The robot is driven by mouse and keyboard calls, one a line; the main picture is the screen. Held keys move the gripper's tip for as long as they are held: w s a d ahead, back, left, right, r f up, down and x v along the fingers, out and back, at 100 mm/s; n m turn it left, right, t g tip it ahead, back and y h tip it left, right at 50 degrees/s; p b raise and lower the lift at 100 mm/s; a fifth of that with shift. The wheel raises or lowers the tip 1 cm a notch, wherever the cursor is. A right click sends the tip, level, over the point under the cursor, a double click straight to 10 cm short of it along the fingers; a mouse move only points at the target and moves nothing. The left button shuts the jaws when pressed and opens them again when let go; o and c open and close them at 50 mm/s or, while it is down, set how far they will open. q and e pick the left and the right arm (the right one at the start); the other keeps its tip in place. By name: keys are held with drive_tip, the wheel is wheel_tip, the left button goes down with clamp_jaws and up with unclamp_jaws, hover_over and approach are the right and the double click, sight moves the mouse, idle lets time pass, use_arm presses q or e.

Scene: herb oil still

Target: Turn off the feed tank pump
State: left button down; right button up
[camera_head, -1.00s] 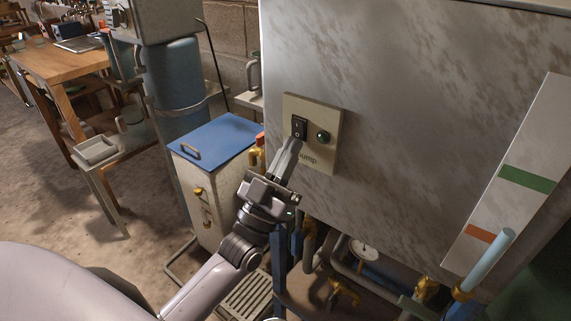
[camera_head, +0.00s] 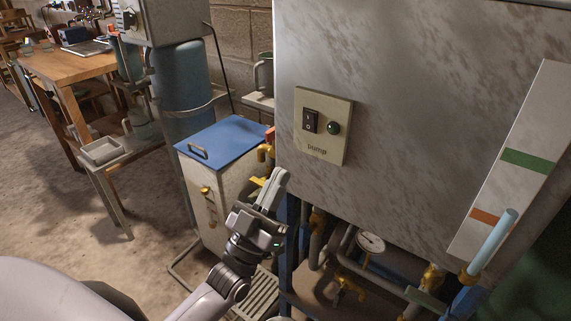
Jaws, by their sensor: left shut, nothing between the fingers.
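The pump panel (camera_head: 322,125) is a beige plate labelled "pump" on the front of the large grey metal feed tank (camera_head: 420,110). It carries a black rocker switch (camera_head: 311,121) and a dark green round lamp (camera_head: 333,128) to the right of the switch. I cannot tell for sure whether the lamp is lit. My left gripper (camera_head: 280,177) is shut and empty, below and to the left of the panel, apart from it. Nothing covers the switch. My right gripper is not in view.
A cabinet with a blue lid (camera_head: 222,139) stands left of the tank, with brass taps nearby. Pipes, a gauge (camera_head: 371,242) and brass valves sit below the tank. A level strip (camera_head: 512,160) is at right. Open floor (camera_head: 75,225) lies at left.

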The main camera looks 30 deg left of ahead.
use_arm(q)
drive_tip(key=v, duration=0.4)
drive_tip(key=shift+f+b, duration=0.35)
drive_tip(key=shift+f, duration=0.2)
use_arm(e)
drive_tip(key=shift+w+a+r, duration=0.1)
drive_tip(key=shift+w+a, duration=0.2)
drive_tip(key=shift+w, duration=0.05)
